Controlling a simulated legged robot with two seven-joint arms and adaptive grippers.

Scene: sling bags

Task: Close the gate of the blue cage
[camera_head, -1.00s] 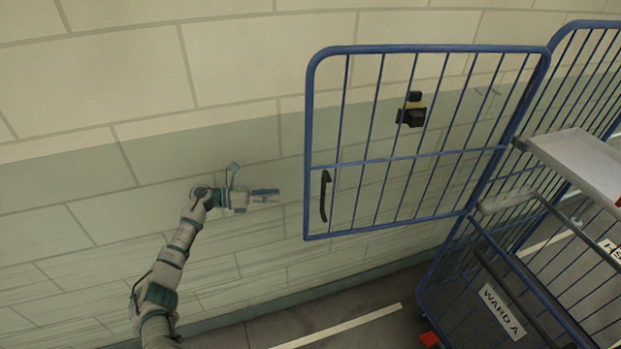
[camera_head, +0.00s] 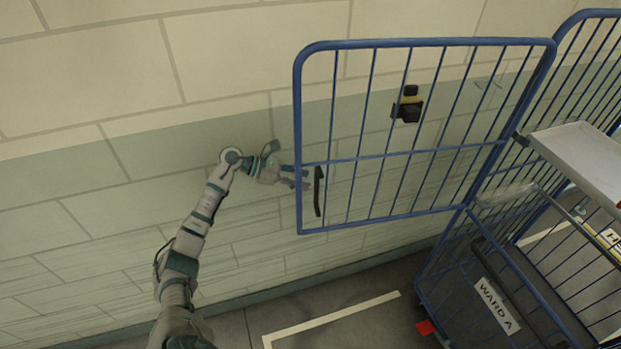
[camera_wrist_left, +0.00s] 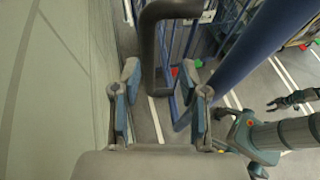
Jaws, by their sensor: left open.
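The gate (camera_head: 430,43) of the blue cage (camera_head: 443,244) stands swung open, reaching left from the cage in the head view. A black upright handle (camera_head: 318,190) is on its free left side. My left gripper (camera_head: 298,177) is open, just left of this handle at the gate's edge. In the left wrist view the handle (camera_wrist_left: 150,45) lies ahead, in line with the gap between the spread fingers (camera_wrist_left: 160,88). The blue gate post (camera_wrist_left: 245,58) passes to the right of the fingers. A dark gripper, apparently my right one (camera_wrist_left: 292,100), shows small at right; its jaws are unclear.
A tiled wall (camera_head: 100,100) runs behind the gate. A grey shelf (camera_head: 580,155) and a WARD A sign (camera_head: 497,305) are at the cage. Floor with a white line (camera_head: 335,318) is clear below the gate.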

